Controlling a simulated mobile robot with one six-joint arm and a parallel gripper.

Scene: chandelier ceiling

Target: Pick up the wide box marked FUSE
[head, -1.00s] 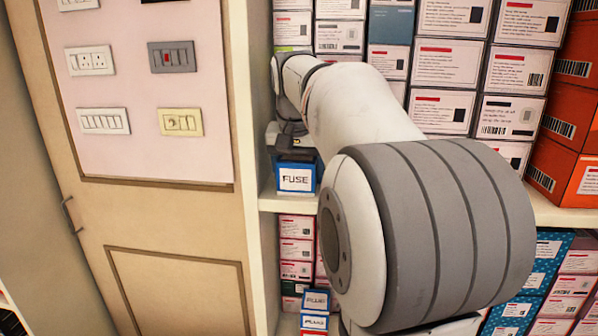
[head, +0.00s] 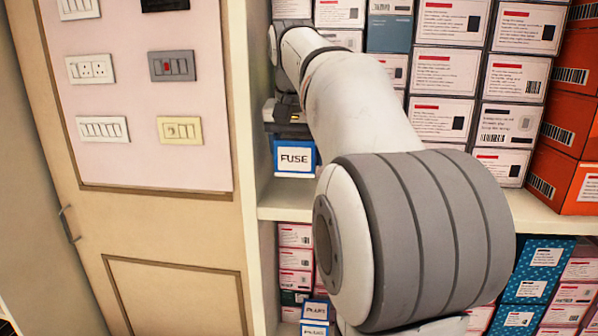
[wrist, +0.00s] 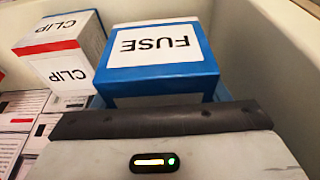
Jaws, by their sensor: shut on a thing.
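The blue box with a white FUSE label (head: 294,157) is at the left end of the middle shelf bay in the head view. It hangs a little above the shelf board. My gripper (head: 287,128) is above it and shut on it; the fingertips are mostly hidden behind my arm and the box top. In the wrist view the FUSE box (wrist: 160,75) shows upside down, just beyond the dark gripper edge (wrist: 160,118).
The upright panel (head: 248,130) is close to the box's left. Stacked white cartons (head: 455,70) fill the shelf to the right. Smaller PLUG boxes (head: 314,310) are on the shelf below.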

